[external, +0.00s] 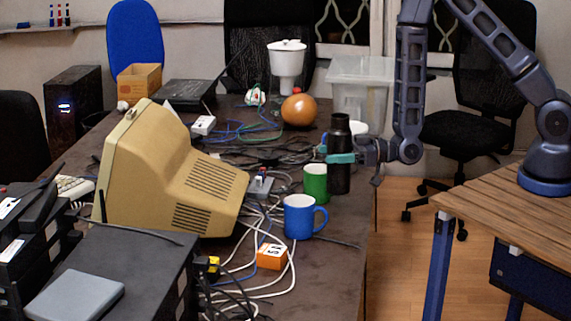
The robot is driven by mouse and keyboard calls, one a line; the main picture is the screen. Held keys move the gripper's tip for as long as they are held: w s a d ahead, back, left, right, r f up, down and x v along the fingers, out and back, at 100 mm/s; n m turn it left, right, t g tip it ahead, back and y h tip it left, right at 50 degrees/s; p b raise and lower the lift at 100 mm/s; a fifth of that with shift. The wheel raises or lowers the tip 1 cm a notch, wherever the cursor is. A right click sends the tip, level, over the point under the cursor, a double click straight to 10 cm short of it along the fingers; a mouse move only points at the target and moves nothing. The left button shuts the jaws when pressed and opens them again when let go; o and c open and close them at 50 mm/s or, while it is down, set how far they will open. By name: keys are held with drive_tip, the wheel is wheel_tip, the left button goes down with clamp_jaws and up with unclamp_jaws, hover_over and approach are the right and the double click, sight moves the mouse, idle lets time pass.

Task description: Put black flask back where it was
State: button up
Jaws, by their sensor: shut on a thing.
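The black flask (340,178) stands upright at the right edge of the dark table (335,262), just behind and right of the green mug. My gripper (343,158) reaches in from the right, with its teal fingers shut around the flask's upper body. The flask's lower end is at about the height of the tabletop; I cannot tell whether it touches the table or hangs slightly above it.
A green mug (315,183) and a blue mug (299,217) stand close in front of the flask. Behind are a clear plastic bin (362,85), an orange round object (299,110) and tangled cables (262,152). A beige monitor (165,175) fills the left.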

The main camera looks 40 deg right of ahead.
wheel_tip(320, 180, up, 18)
drive_tip(key=w+d+m+t+h, duration=0.4)
drive_tip(key=w+d, duration=0.3)
drive_tip(key=w, duration=0.6)
drive_tip(key=w+d+m+t+h, duration=0.35)
drive_tip(key=w+d, duration=0.35)
drive_tip(key=w, duration=0.7)
wheel_tip(320, 180, down, 25)
drive_tip(key=shift+s+t, duration=0.3)
drive_tip(key=shift+t, duration=0.05)
drive_tip(key=shift+f, duration=0.1)
idle(0.4)
drive_tip(key=o, duration=1.4)
